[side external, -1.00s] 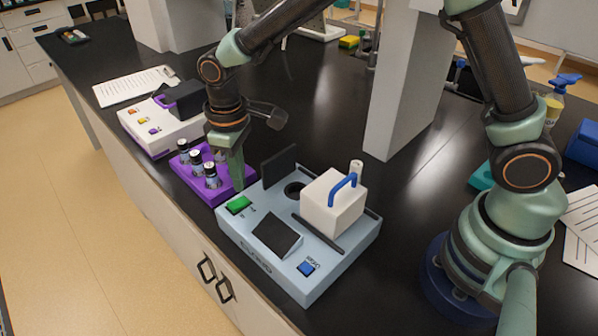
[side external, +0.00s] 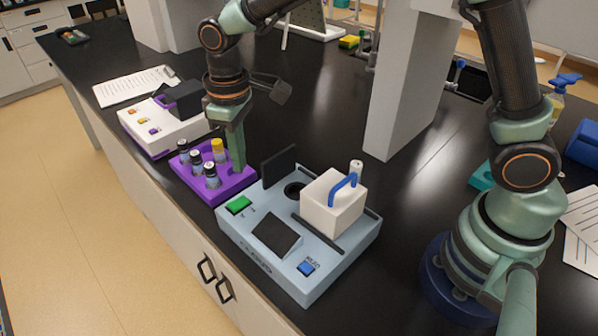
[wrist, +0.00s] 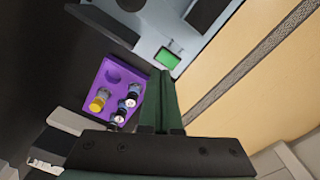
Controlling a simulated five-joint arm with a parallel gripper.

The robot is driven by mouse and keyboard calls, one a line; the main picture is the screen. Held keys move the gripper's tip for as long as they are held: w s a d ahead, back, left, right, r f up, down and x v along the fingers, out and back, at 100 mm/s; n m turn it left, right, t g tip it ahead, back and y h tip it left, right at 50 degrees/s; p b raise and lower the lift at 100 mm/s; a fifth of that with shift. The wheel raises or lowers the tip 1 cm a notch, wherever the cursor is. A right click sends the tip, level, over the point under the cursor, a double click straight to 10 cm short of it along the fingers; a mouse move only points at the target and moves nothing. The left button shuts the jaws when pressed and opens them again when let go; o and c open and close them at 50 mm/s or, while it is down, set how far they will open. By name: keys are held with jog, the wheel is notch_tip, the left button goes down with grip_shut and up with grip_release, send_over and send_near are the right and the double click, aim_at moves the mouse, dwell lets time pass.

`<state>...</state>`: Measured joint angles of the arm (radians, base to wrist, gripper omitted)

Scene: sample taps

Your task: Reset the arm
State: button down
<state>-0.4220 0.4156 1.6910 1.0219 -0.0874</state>
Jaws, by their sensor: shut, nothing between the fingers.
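My gripper (side external: 236,166) points down just behind the right part of the purple rack in the side external view, shut with nothing in it. In the wrist view its shut fingers (wrist: 161,85) reach up between the rack and the floor side. The light blue instrument (side external: 318,277) stands to the right, with a green button (side external: 239,204), a blue button (side external: 305,268), a raised dark lid (side external: 280,164) and an open round well (side external: 294,189).
A white block with a blue handle (side external: 327,207) sits on the blue instrument. A white and purple device (side external: 150,135) stands left of the rack. A grey pillar (side external: 408,90) rises behind the instrument. Black bench (side external: 310,110) lies clear behind the rack.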

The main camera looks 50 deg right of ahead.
jog(key=s+d+r+m+t, duration=0.2)
jog(key=s+d+r, duration=0.3)
jog(key=d, duration=0.4)
jog(key=s+d+r+m+t, duration=0.3)
jog(key=s+d+r, duration=0.2)
jog(key=d, duration=0.4)
jog(key=shift+s+r+m, duration=0.4)
jog(key=shift+s, duration=0.45)
